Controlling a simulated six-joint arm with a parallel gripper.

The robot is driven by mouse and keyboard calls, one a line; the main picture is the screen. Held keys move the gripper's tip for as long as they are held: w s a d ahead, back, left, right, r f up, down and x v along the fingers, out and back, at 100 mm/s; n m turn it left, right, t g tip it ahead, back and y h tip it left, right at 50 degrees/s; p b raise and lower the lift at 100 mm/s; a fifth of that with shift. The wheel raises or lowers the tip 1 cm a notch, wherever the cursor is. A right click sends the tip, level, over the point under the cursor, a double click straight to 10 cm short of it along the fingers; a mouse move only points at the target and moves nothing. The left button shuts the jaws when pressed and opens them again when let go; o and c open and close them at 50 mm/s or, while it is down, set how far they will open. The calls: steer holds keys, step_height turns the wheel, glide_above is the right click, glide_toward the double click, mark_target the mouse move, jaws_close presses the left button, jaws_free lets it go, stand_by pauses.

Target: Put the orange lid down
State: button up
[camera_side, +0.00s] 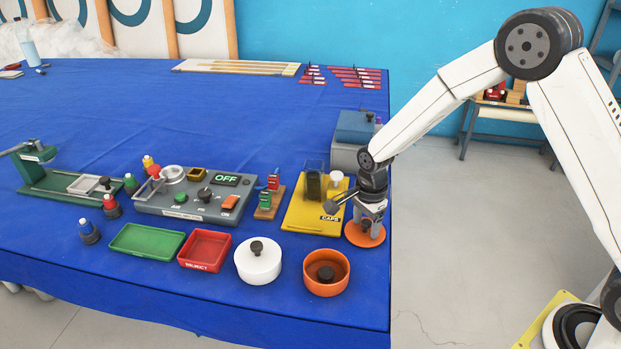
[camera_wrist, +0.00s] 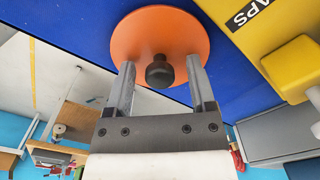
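The orange lid (camera_side: 353,234) is a flat disc with a black knob. It appears to lie flat on the blue table near the right edge; it also shows in the wrist view (camera_wrist: 135,35). My gripper (camera_side: 368,218) is right above it, pointing down. In the wrist view my gripper (camera_wrist: 161,68) is open, with one finger on each side of the black knob (camera_wrist: 160,72). A gap shows between the knob and each finger. An orange round container (camera_side: 326,286) stands in front and to the left, with a dark piece inside it.
The yellow caps stand (camera_side: 300,215) is close on the left of the lid. A white round container (camera_side: 258,267), a red reject tray (camera_side: 205,264) and a green tray (camera_side: 147,252) line the front. A grey-blue box (camera_side: 355,130) stands behind. The table edge is just right of the lid.

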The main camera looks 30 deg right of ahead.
mark_target(367, 222)
steer(key=shift+r, duration=0.15)
step_height(367, 222, up, 12)
stand_by(1.0)
stand_by(0.5)
steer(key=s+d+f+n+t, duration=0.1)
steer(key=s+n, duration=0.7)
steer(key=n, duration=0.1)
steer(key=s+d+f+n+t, duration=0.1)
steer(key=s+f+n, duration=0.1)
steer(key=s+n, duration=0.6)
steer(key=shift+s+d+n+t, duration=0.2)
steer(key=shift+d+n+t, duration=0.1)
steer(key=shift+n, duration=0.2)
